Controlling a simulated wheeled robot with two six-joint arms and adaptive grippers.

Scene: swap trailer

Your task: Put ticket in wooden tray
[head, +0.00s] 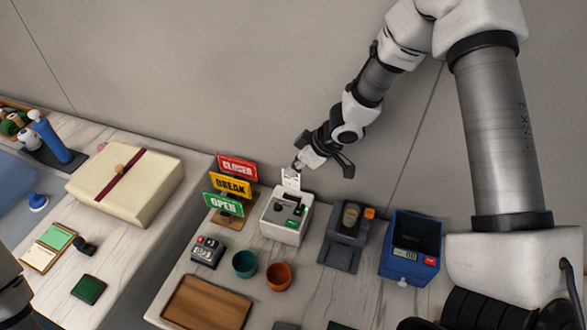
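The ticket (291,180) is a small white slip standing up from the top of a white printer (286,216) with green labels. My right gripper (298,165) reaches down from the upper right, with its tip at the ticket's top edge. Whether its fingers are open or closed on the slip is too small to tell. The wooden tray (206,304) is a shallow brown rectangle at the front of the counter, lower left of the printer, and its visible surface is empty. A part of my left arm shows at the lower left edge; its gripper is out of view.
Red, yellow and green signs (231,186) stand left of the printer. A small keypad device (207,251), a green cup (244,264) and an orange cup (278,276) sit between printer and tray. A grey machine (345,236) and a blue bin (411,248) stand right.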

